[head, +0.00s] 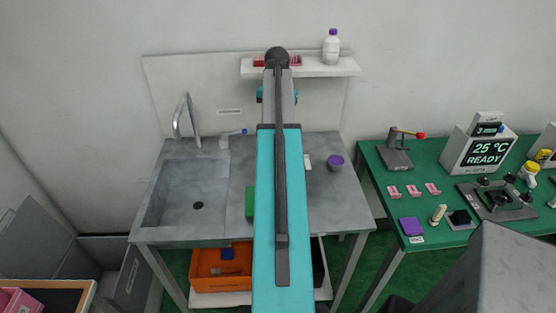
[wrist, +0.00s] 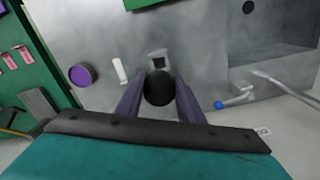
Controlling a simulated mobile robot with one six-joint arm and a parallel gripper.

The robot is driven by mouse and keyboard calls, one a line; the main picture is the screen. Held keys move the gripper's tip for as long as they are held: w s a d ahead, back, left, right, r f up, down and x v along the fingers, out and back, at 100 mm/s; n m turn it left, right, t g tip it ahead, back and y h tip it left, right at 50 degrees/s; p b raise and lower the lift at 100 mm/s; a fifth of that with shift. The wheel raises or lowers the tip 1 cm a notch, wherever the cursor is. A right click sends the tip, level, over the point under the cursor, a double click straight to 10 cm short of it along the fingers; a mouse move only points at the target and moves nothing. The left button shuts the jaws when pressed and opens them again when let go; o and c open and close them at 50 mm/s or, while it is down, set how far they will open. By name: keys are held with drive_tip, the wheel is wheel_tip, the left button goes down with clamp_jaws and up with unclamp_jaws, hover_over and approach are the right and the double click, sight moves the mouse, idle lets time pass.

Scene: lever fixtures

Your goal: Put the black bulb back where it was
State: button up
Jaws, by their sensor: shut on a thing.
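The black bulb (wrist: 160,88) is round and dark in the wrist view. My gripper (wrist: 160,94) is shut on it, with one dark finger on each side. A small pale square piece with a dark middle (wrist: 159,56) lies on the grey counter just beyond the bulb in the picture. Whether the bulb touches the counter or that piece cannot be told. In the head view my own arm hides the bulb and the gripper fingers.
A sink (head: 190,195) is left, a wall shelf (head: 335,68) behind, a green table (head: 375,160) right.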

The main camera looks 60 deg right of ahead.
drive_tip(key=shift+f+p, duration=0.9)
drive_tip(key=shift+f, duration=2.1)
drive_tip(key=shift+f+p, duration=0.6)
drive_tip(key=shift+f, duration=1.3)
drive_tip(key=shift+f, duration=0.1)
drive_tip(key=o, duration=0.7)
drive_tip(key=shift+r+p, duration=3.35)
drive_tip(key=shift+r, duration=2.8)
